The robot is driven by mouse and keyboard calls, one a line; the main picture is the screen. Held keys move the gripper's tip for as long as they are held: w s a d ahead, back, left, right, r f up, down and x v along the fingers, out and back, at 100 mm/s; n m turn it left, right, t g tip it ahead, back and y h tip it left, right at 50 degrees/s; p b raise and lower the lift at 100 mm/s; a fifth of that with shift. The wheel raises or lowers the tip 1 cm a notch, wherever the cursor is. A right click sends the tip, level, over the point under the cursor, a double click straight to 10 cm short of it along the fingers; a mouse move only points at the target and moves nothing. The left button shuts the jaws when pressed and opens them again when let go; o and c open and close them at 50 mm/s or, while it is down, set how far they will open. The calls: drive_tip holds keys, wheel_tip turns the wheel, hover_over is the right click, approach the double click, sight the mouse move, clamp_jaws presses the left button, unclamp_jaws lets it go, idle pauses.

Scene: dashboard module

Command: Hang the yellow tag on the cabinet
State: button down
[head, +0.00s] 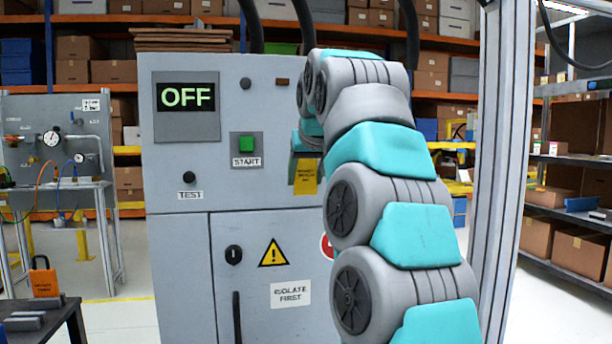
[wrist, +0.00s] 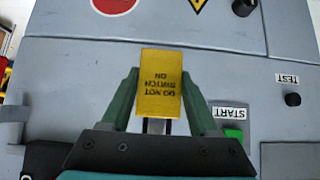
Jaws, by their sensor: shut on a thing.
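The grey cabinet (head: 180,240) stands in front of me with a display reading OFF (head: 187,97), a green START button (head: 246,143) and a black TEST knob (head: 189,178). My gripper (head: 305,160) is at the cabinet's upper front, right of the START button, partly hidden by my arm. It is shut on the yellow tag (head: 306,178). In the wrist view, the tag (wrist: 161,85) sits between the two green fingers (wrist: 155,100) and its text DO NOT SWITCH ON appears upside down. Whether the tag touches the cabinet I cannot tell.
On the cabinet's lower door are a black lock knob (head: 233,255), a warning triangle (head: 273,253) and an ISOLATE FIRST label (head: 290,294). An orange tag or padlock (head: 44,278) stands on a dark table (head: 50,325) at the lower left. A metal post (head: 497,170) rises at the right.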

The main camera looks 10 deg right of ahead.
drive_tip(key=shift+c, duration=0.3)
unclamp_jaws()
drive_tip(key=v, duration=0.7)
drive_tip(key=s+a+f+n+g, duration=0.1)
drive_tip(key=s+f+g, duration=0.2)
drive_tip(key=s+f, duration=0.5)
drive_tip(key=s+f+g, duration=0.3)
drive_tip(key=s+f, duration=0.1)
drive_tip(key=f, duration=0.9)
drive_tip(key=s+d+f+m+g, duration=0.1)
drive_tip(key=s+f+g, duration=0.4)
drive_tip(key=s+f, duration=2)
drive_tip(key=s+p, duration=0.1)
drive_tip(key=s, duration=0.3)
drive_tip(key=shift+f, duration=0.25)
drive_tip(key=shift+w, duration=0.1)
